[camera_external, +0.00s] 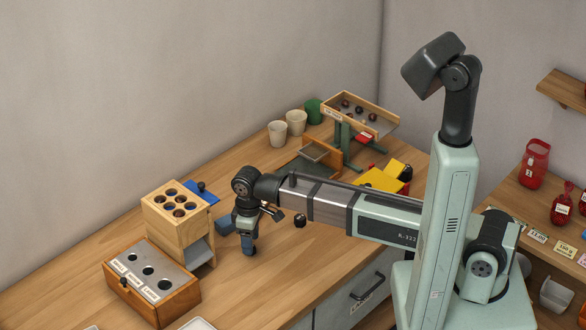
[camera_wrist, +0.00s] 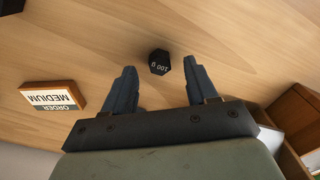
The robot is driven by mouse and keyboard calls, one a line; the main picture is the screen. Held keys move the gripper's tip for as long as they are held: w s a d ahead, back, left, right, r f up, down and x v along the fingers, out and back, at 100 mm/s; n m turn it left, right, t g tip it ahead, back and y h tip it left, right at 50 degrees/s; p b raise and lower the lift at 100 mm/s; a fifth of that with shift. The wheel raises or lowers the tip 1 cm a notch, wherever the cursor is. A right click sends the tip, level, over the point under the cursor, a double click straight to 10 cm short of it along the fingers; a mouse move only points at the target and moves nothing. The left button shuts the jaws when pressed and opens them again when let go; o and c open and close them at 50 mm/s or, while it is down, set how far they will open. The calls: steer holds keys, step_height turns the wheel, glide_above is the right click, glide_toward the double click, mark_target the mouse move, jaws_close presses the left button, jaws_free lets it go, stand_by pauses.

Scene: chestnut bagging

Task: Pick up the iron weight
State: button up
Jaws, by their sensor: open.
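The iron weight (camera_wrist: 159,62) is a small black hexagonal piece marked 100 g in the wrist view. It sits on bare wooden table, framed between my fingertips in that view. In the external view a small dark piece (camera_external: 299,221), which looks like the weight, is on the table to the right of my fingers. My gripper (camera_wrist: 159,70) is open and empty, with its two blue-grey fingers on either side of the weight in the picture. My gripper in the external view (camera_external: 237,239) points down over the table. The exact height gap cannot be told.
An ORDER MEDIUM sign (camera_wrist: 52,97) lies left in the wrist view. A wooden block with holes (camera_external: 180,205) and a sizing box (camera_external: 150,283) stand left of my gripper. Cups (camera_external: 296,123) and a wooden tray (camera_external: 372,116) stand at the back.

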steer(key=shift+f, duration=1.15)
steer(key=shift+c, duration=0.4)
jaws_close()
